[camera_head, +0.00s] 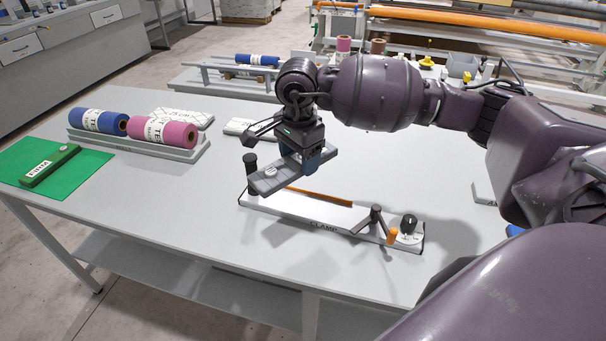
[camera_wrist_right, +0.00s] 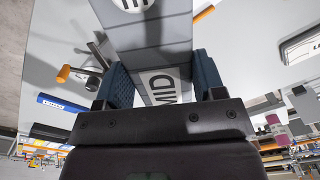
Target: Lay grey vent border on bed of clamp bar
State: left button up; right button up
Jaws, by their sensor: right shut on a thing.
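My right gripper (camera_head: 306,163) is shut on the grey vent border (camera_head: 270,180), a flat grey strip. It holds the strip above the left part of the clamp bar (camera_head: 290,209). In the right wrist view the border (camera_wrist_right: 150,35) runs between the blue fingers of the gripper (camera_wrist_right: 163,80) and carries a white label reading MID. The clamp bar is a long pale base with an orange strip along its back edge, a dark lever with an orange end (camera_head: 393,237) and a black knob at its right. The held strip hides part of the bed. My left gripper is not in view.
A black post (camera_head: 250,164) stands at the bar's left end. Blue (camera_head: 98,120) and pink (camera_head: 163,132) rolls lie on a grey tray at left, near a green mat (camera_head: 95,165). A white patterned packet and a rack stand behind. Bare table lies left of the bar.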

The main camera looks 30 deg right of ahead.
jog(key=m, duration=0.3)
jog(key=d+m, duration=0.1)
jog(key=m, duration=0.1)
jog(key=shift+w+r+m, duration=0.15)
jog(key=shift+r+m, duration=0.1)
jog(key=shift+m, duration=0.85)
jog(key=shift+f+m, duration=0.3)
jog(key=shift+m, duration=0.4)
notch_tip(320, 180, down, 6)
jog(key=m+b, duration=0.2)
jog(key=m, duration=0.1)
jog(key=shift+w+d+m, duration=0.1)
jog(key=shift+m, duration=0.2)
jog(key=shift+r, duration=0.1)
